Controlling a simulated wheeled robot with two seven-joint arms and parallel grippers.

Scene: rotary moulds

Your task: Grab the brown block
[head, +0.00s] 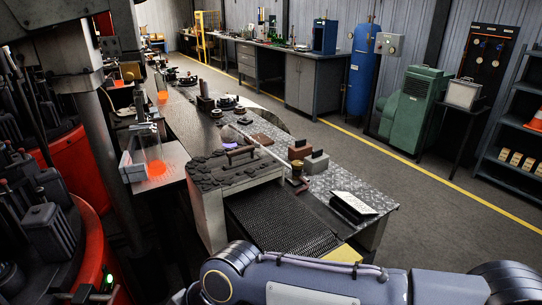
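A brown block (299,150) with a small dark top piece stands upright on the patterned metal bench top, right of the middle in the head view. A flatter brown piece (262,139) lies on the bench to its left and farther back. I cannot tell for certain which of these two is the brown block of the task. A grey block (316,163) with a dark top stands close beside the upright one, to its right and nearer to me. One of my arms crosses the bottom right of the view. Neither gripper shows.
A dark lumpy mould slab (235,167) with a handle sits left of the blocks. Red rotary machinery (75,240) fills the left side. The floor (400,170) right of the bench is clear.

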